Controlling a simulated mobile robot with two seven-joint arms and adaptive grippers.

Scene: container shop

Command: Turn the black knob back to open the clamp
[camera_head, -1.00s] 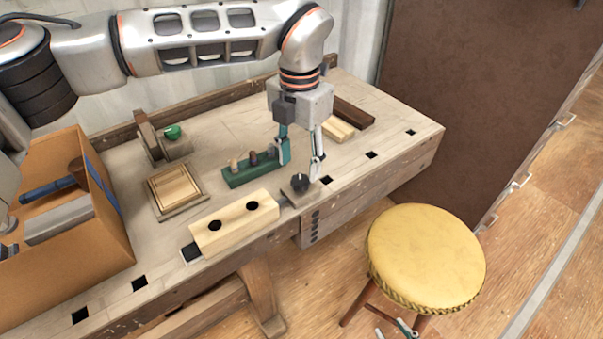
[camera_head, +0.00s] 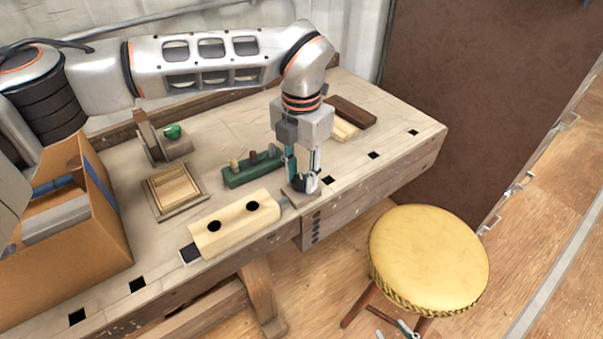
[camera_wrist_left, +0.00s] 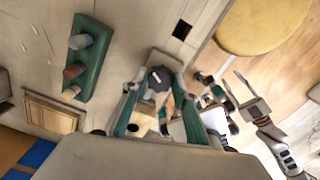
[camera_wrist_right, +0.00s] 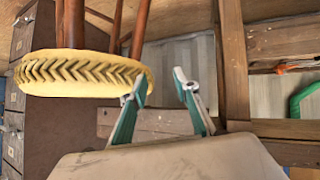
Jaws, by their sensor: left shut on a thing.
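The black knob (camera_wrist_left: 158,78) sits on top of the clamp's metal block (camera_head: 291,200) at the bench's front edge. My left gripper (camera_head: 303,184) points down over it, with its fingers shut on the knob from both sides. The fingers partly hide the knob in the head view. A pale wooden block with two dark holes (camera_head: 234,224) lies beside the clamp, along the bench edge. My right gripper (camera_wrist_right: 160,78) is open and empty in the right wrist view, low down near the stool.
A green rack with pegs (camera_head: 252,170) stands close behind the clamp. A small wooden tray (camera_head: 173,190) and an orange-brown box (camera_head: 90,250) are to the left. A yellow stool (camera_head: 428,258) stands before the bench.

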